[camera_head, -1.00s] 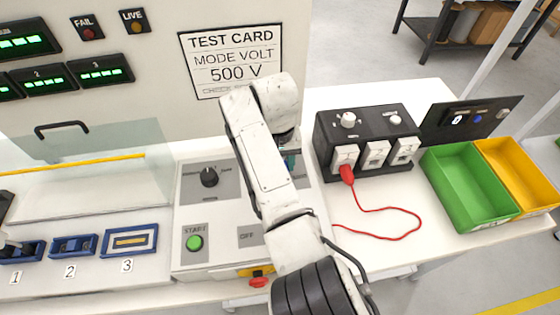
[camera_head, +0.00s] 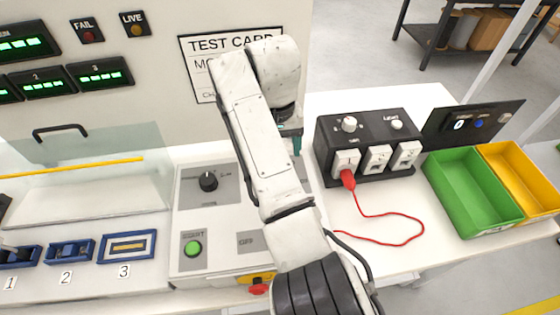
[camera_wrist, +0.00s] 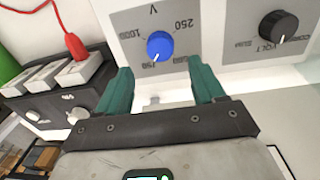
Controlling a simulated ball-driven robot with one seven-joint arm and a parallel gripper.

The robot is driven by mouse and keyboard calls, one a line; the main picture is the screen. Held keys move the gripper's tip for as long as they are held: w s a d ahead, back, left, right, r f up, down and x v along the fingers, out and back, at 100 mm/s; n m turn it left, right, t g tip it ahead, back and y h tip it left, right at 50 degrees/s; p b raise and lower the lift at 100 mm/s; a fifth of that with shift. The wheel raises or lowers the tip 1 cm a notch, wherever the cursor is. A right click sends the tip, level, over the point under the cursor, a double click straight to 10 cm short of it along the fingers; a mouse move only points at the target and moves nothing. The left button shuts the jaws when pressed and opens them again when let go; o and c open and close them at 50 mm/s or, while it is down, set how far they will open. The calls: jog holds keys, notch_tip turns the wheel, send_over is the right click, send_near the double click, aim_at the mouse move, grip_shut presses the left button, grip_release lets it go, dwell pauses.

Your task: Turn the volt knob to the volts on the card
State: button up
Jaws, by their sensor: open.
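The test card (camera_head: 200,62) on the back panel is partly covered by my arm; a second ago it read "MODE VOLT 500 V". In the head view my arm hides the blue knob; a teal finger (camera_head: 297,144) shows beside the arm.
A black knob (camera_wrist: 277,27) labelled VOLT is to the right; it shows in the head view too (camera_head: 208,181). A green START button (camera_head: 193,249) is below it. A black socket box (camera_head: 368,130) with a red plug and cable (camera_head: 390,243) stands right, beside green (camera_head: 455,205) and yellow bins.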

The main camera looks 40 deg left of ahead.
jog(key=shift+r, duration=1.85)
